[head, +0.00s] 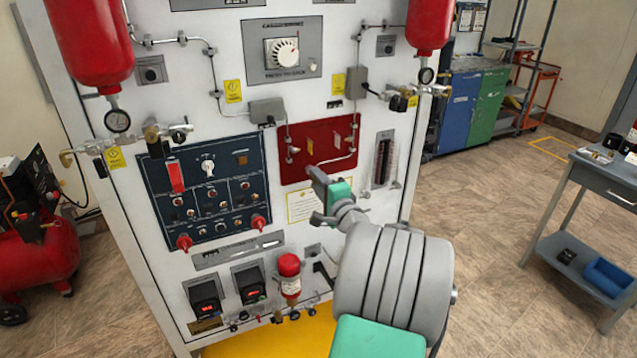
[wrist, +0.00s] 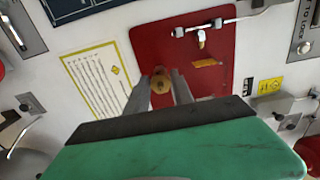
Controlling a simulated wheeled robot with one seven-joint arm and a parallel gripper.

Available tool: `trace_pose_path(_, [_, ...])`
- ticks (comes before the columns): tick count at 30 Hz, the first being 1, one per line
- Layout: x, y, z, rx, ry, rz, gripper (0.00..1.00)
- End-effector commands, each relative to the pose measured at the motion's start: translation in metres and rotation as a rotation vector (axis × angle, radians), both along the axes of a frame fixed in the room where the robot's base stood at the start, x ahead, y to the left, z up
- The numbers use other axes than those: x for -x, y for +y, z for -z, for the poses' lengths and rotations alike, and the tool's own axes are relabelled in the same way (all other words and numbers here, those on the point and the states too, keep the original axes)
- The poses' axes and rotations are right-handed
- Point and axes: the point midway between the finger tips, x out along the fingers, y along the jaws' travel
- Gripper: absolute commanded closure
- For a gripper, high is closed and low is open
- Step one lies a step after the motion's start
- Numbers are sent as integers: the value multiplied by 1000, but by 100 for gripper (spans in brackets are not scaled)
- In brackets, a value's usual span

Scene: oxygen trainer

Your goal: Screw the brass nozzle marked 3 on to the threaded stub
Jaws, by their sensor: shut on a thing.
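My gripper (head: 318,182) reaches up to the lower part of the red panel on the white cabinet. In the wrist view its two grey fingers (wrist: 161,88) are shut on a small round brass piece, the brass nozzle (wrist: 160,79). The nozzle sits between the fingertips in front of the red panel (wrist: 150,32). Its number cannot be read, and I cannot tell whether it touches the panel. The threaded stub is not clearly visible; the nozzle and fingers may hide it. In the head view the nozzle is hidden by my gripper.
The red panel (head: 318,132) carries thin pipes and a small brass fitting (wrist: 202,40). A blue switch panel (head: 160,205) is to its left and a flow gauge (head: 383,158) to its right. A grey side table (head: 590,172) stands far right, with open floor between.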

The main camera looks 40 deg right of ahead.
Motion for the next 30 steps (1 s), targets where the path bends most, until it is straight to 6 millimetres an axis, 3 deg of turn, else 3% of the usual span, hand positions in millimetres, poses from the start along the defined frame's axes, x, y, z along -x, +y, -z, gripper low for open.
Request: trace_pose_path(30, [-10,-3,0,-1,0,0,100])
